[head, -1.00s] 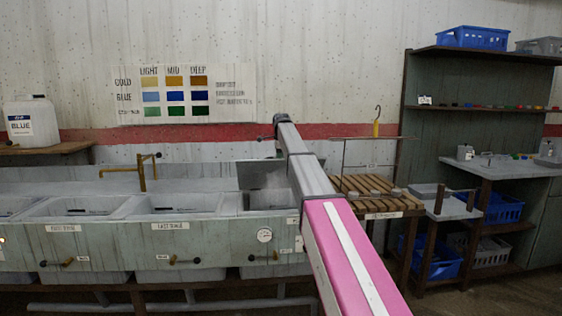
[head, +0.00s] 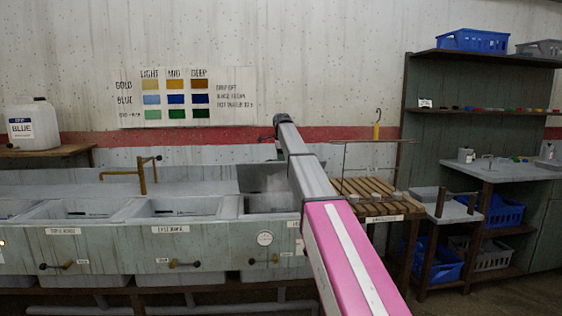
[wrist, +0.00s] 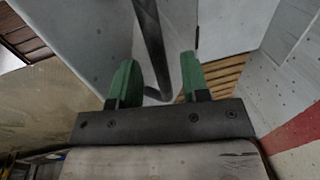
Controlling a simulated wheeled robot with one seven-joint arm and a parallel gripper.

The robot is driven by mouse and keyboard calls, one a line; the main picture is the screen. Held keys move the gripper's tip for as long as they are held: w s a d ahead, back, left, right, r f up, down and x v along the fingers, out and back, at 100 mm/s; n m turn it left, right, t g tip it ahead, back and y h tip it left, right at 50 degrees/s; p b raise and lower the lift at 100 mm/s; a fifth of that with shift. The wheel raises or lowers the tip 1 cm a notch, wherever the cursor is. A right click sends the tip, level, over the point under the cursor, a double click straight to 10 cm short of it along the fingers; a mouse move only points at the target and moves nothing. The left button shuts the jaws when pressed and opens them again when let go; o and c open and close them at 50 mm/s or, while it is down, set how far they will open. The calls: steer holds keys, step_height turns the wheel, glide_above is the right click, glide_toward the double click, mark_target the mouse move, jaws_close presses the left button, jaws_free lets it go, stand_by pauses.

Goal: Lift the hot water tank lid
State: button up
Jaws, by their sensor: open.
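The hot water tank (head: 272,203) is the rightmost basin of the grey trough row, with a round gauge (head: 264,238) on its front. A grey panel that looks like its lid (head: 258,177) stands raised at the tank's back; my arm hides its right part. My gripper (wrist: 158,78) is open, with two green fingers apart in the wrist view. A dark bar (wrist: 152,45), which looks like a handle, passes between or just beyond the fingers in front of a grey panel; contact cannot be told. In the head view my arm mostly hides the gripper.
A slatted wooden rack (head: 372,197) with a thin wire frame stands right of the tank. Shelves with blue crates (head: 472,40) are farther right. A brass tap (head: 143,175) rises behind the troughs at left. A white jug (head: 33,125) stands on a shelf.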

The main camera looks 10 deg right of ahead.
step_height(320, 180, up, 9)
steer(key=s, duration=0.1)
steer(key=shift+s, duration=0.35)
steer(key=shift+c, duration=0.2)
